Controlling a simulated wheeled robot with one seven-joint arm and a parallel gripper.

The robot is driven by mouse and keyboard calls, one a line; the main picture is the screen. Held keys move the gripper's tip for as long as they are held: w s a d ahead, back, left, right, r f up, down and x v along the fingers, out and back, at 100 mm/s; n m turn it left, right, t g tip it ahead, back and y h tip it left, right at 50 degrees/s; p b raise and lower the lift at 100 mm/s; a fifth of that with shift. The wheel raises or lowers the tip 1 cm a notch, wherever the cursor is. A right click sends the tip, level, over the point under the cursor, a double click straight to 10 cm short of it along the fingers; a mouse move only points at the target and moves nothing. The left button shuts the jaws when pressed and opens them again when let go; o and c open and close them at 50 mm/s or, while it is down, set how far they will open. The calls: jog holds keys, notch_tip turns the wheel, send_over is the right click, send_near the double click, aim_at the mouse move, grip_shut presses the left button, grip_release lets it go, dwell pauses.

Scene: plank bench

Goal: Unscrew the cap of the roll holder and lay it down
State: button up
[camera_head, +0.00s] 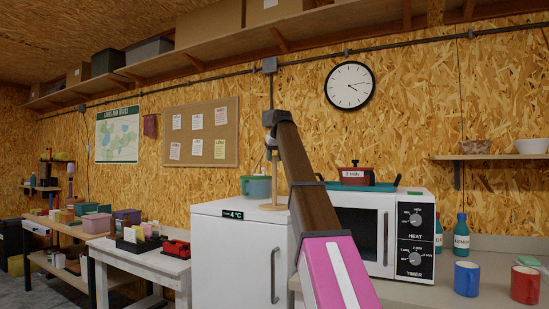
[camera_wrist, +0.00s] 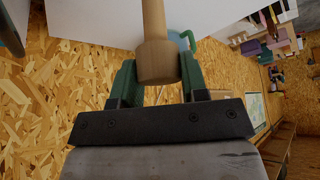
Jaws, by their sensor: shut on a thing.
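The roll holder is a wooden post on a round wooden foot (camera_head: 273,207) on top of the white fridge, at the middle of the head view. In the wrist view its pale post (camera_wrist: 153,18) runs away from the camera. The wider wooden cap (camera_wrist: 157,62) sits at the near end of the post, in line with it, with no visible gap. My gripper (camera_head: 270,148) points down over the holder. In the wrist view its green fingers (camera_wrist: 157,78) are shut on the cap from both sides. The thread is hidden.
A teal pot (camera_head: 256,187) stands close left of the holder on the fridge (camera_head: 235,245). A microwave (camera_head: 412,245) with a red pot (camera_head: 354,176) on it is to the right. A shelf (camera_head: 215,47) runs above. Mugs (camera_head: 467,279) stand on the counter.

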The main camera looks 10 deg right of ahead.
jog(key=shift+n+y, duration=0.6)
jog(key=shift+n, duration=0.6)
jog(key=shift+n+g+y, duration=0.5)
jog(key=shift+n+y, duration=0.1)
jog(key=shift+n, duration=0.9)
jog(key=shift+n, duration=0.4)
jog(key=shift+n+g+y, duration=0.6)
jog(key=shift+n, duration=0.4)
